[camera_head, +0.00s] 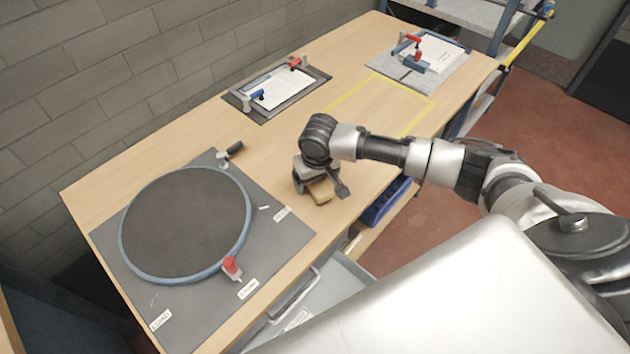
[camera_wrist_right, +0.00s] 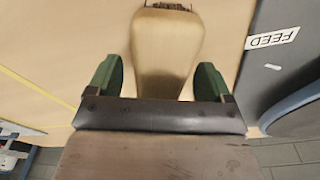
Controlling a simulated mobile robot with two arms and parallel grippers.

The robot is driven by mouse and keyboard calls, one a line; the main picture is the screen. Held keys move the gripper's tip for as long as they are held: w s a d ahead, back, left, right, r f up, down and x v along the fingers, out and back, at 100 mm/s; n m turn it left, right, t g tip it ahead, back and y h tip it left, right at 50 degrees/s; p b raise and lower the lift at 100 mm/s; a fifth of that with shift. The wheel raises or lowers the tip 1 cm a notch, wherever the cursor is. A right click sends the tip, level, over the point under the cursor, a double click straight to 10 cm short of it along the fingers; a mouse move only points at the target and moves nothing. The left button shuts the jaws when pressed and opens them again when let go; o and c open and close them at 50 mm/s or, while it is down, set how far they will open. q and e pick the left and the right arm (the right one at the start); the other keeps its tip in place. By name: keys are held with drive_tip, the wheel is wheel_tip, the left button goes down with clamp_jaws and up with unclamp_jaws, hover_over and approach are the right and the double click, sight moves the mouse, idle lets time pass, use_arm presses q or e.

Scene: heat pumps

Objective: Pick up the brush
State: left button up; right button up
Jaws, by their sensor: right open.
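The brush (camera_head: 322,192) is a tan wooden piece on the table, partly hidden by my right gripper and arm in the head view. In the right wrist view the brush (camera_wrist_right: 167,45) shows its broad wooden handle, with dark bristles just visible at the top edge. My right gripper (camera_wrist_right: 160,80) is open, its two green fingers on either side of the handle's near end with gaps to both. In the head view my right gripper (camera_head: 309,184) is low over the table at the brush. My left gripper is not in view.
A grey board with a round dark disc (camera_head: 187,222) lies to the left, with a red knob (camera_head: 231,267). Clipboard fixtures (camera_head: 277,90) (camera_head: 418,64) stand farther back. A yellow taped outline (camera_head: 390,93) encloses bare table. Below the table edge is a blue bin (camera_head: 385,203).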

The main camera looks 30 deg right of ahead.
drive_tip(key=shift+c, duration=0.2)
drive_tip(key=c, duration=0.9)
drive_tip(key=shift+c, duration=0.5)
drive_tip(key=shift+r, duration=0.15)
